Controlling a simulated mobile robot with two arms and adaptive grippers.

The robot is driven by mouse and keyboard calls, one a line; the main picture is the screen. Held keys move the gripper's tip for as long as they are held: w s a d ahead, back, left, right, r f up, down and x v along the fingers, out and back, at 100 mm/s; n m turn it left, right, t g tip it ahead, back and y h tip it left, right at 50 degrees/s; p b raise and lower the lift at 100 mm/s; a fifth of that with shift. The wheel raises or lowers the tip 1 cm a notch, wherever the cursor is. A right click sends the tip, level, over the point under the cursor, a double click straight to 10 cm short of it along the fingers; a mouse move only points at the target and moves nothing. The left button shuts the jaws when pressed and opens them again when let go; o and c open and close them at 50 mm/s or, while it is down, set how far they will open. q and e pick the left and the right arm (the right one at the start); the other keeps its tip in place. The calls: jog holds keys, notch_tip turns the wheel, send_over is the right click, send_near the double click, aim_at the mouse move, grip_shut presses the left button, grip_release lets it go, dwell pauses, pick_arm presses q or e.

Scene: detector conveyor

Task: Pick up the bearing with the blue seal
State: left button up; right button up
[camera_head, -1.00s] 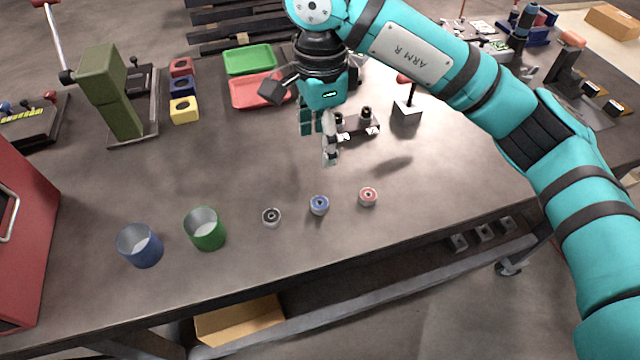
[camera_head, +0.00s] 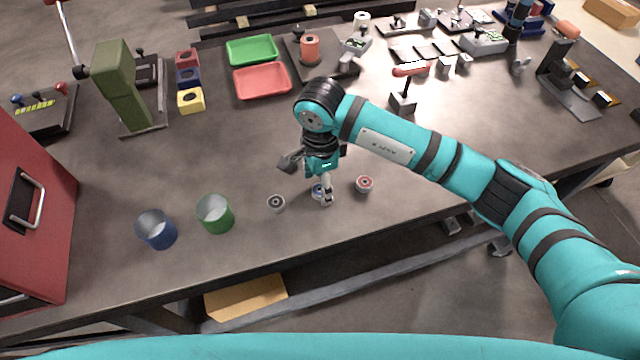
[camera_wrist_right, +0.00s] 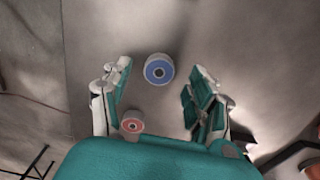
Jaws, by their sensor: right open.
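The bearing with the blue seal (camera_head: 317,191) lies on the workbench, partly hidden by my right gripper in the head view. In the right wrist view this bearing (camera_wrist_right: 158,69) shows whole, at the far end of the gap between the fingertips. My right gripper (camera_head: 323,196) points down over it and is open, with a finger on each side in the wrist view (camera_wrist_right: 160,75). I cannot tell whether the fingers touch it. My left gripper is not in view.
A red-sealed bearing (camera_head: 364,184) stands close on the right and a dark-sealed one (camera_head: 276,203) on the left. Green (camera_head: 215,214) and blue (camera_head: 157,230) cups stand farther left. A red tray (camera_head: 262,81) lies behind. The bench between is clear.

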jog(key=shift+s+f, duration=0.1)
jog(key=shift+f, duration=0.6)
grip_shut()
jog(key=shift+r, duration=0.15)
